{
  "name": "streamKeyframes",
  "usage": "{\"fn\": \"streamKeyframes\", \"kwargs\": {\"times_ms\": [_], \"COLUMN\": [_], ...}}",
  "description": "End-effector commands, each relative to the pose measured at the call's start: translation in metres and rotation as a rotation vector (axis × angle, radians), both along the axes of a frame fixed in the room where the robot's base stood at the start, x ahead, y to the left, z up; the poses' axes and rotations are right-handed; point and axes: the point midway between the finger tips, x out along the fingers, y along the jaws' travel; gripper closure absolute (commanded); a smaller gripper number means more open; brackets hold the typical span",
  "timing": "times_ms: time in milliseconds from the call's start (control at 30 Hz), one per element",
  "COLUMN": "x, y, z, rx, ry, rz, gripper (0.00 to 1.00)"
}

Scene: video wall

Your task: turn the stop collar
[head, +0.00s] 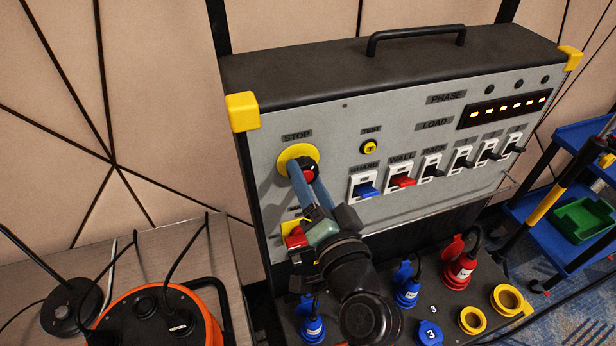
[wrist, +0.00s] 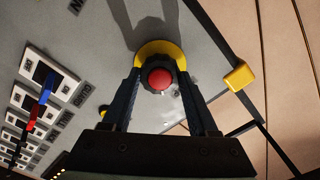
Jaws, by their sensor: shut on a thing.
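The stop collar (wrist: 145,83) is a black ring around a red button (head: 308,174), in front of a yellow disc (head: 289,154) under the STOP label. The collar and red button (wrist: 160,79) also show in the wrist view, with the yellow disc (wrist: 160,47) behind them. My gripper (head: 305,172) reaches up to it from below right. In the wrist view its two blue-grey fingers (wrist: 162,86) stand on either side of the collar and are shut on it. The gripper hides part of the collar in the head view.
Right of the collar are a yellow TEST key switch (head: 369,147) and a row of breakers, one with a blue lever (head: 367,190) and one red (head: 402,181). Below are plugged red and blue connectors (head: 460,270). An orange cable reel (head: 150,318) stands at left.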

Motion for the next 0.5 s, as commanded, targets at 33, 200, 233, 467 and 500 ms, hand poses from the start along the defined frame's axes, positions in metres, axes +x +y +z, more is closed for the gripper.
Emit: {"fn": "streamKeyframes", "kwargs": {"times_ms": [33, 200, 233, 467, 500], "x": [0.0003, 0.0004, 0.0005, 0.0005, 0.0005], "y": [0.0004, 0.0005, 0.0005, 0.0004, 0.0004], "z": [0.0019, 0.0017, 0.0017, 0.0016, 0.0017], "rx": [0.023, 0.079, 0.086, 0.109, 0.11], "ry": [0.004, 0.022, 0.024, 0.031, 0.031], "rz": [0.0, 0.0, 0.0, 0.001, 0.001], "gripper": [0.96, 0.96, 0.96, 0.96, 0.96]}}
